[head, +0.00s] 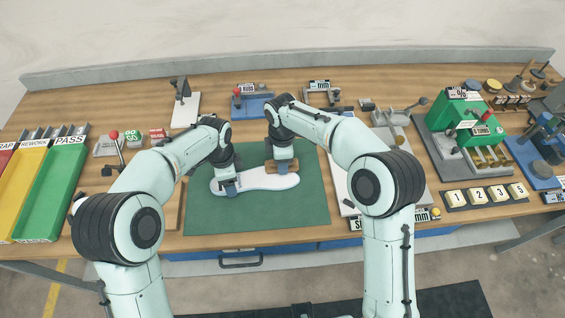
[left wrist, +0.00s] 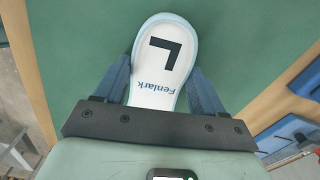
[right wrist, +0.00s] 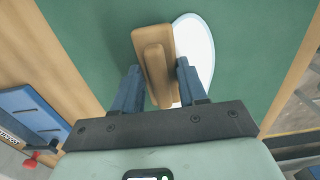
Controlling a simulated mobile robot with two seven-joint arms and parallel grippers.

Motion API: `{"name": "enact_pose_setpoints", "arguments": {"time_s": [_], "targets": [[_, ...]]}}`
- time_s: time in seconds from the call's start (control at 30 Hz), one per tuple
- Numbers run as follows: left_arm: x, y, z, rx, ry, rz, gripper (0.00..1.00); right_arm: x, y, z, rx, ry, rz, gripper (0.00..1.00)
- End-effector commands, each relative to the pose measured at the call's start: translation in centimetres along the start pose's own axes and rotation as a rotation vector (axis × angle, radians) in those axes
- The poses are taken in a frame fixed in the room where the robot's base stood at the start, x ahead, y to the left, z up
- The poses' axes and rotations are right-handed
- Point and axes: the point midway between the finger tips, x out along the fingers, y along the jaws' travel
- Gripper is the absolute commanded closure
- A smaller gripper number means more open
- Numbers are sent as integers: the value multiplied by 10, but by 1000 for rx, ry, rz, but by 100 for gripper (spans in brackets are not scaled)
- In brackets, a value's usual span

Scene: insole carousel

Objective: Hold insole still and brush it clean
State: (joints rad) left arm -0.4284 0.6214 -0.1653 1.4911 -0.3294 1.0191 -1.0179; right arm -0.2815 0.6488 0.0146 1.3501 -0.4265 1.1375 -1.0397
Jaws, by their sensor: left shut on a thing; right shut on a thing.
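A white insole (head: 255,181) lies flat on the green mat (head: 300,212), lengthwise across the picture. My left gripper (head: 230,188) is shut on its left end. In the left wrist view the insole (left wrist: 160,60) shows a black L and the word Fenlark between the two fingers. My right gripper (head: 282,163) is shut on a wooden brush (head: 284,167) at the insole's right end. In the right wrist view the brush (right wrist: 155,60) covers part of the insole (right wrist: 197,60); its bristles are hidden, and I cannot tell whether it touches.
Red, yellow and green trays (head: 50,190) stand at the left, the green one labelled PASS. A green machine (head: 468,125) and number tiles (head: 485,196) are at the right. Blue and grey fixtures (head: 252,105) stand behind the mat. The mat's front part is clear.

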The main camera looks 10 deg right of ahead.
Motion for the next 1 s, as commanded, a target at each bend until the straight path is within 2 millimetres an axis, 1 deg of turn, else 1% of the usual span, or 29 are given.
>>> {"name": "enact_pose_setpoints", "arguments": {"time_s": [0.1, 0.2, 0.57, 0.67, 1.0], "targets": [[0, 0, 0, 1, 0, 0, 60, 0, 8, 0, 1, 0, 0, 82], [0, 0, 0, 1, 0, 0, 60, 0, 12, 0, 1, 0, 0, 82], [0, 0, 0, 0, 0, 0, 60, -2, 13, 0, 0, 1, 1, 82], [0, 0, 0, 0, 0, 0, 60, -10, 14, 0, 0, 2, 4, 82], [0, 0, 0, 0, 0, 0, 60, -44, 13, 0, -1, 1, 3, 82]]}}
